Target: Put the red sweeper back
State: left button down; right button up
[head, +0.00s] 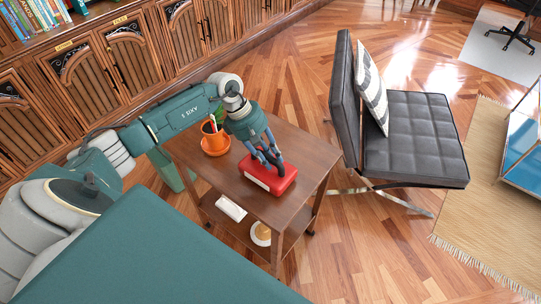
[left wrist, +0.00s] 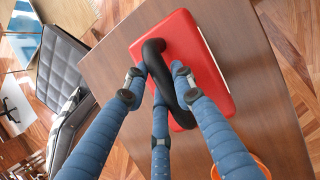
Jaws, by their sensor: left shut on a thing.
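The red sweeper (head: 278,181) is a red block with a black curved handle. It is at the front right part of a small brown wooden side table (head: 312,152), seemingly resting on the top. My left gripper (head: 267,157) points down from above, shut on the black handle. In the left wrist view the blue fingers of the left gripper (left wrist: 157,82) close around the handle (left wrist: 167,85), with the red body (left wrist: 205,65) below them. The underside of the sweeper is hidden. My right gripper is not in view.
The lower shelf holds a white item (head: 231,208) and a round pale thing (head: 261,233). A black chair (head: 420,130) stands right. Wooden cabinets (head: 130,60) line the back.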

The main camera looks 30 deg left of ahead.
aim_at(256, 164)
pick_arm(q)
jog(key=shift+f+b, duration=0.15)
jog(key=shift+b, duration=0.15)
jog(key=c, duration=1.4)
grip_release()
jog(key=shift+c, duration=0.2)
jog(key=shift+r+p, duration=0.3)
jog(key=shift+r, duration=0.05)
jog(key=b+v, duration=0.2)
jog(key=v, duration=0.9)
jog(key=shift+a+r+b, duration=0.2)
jog(key=shift+r+b, duration=0.1)
jog(key=shift+b, duration=0.05)
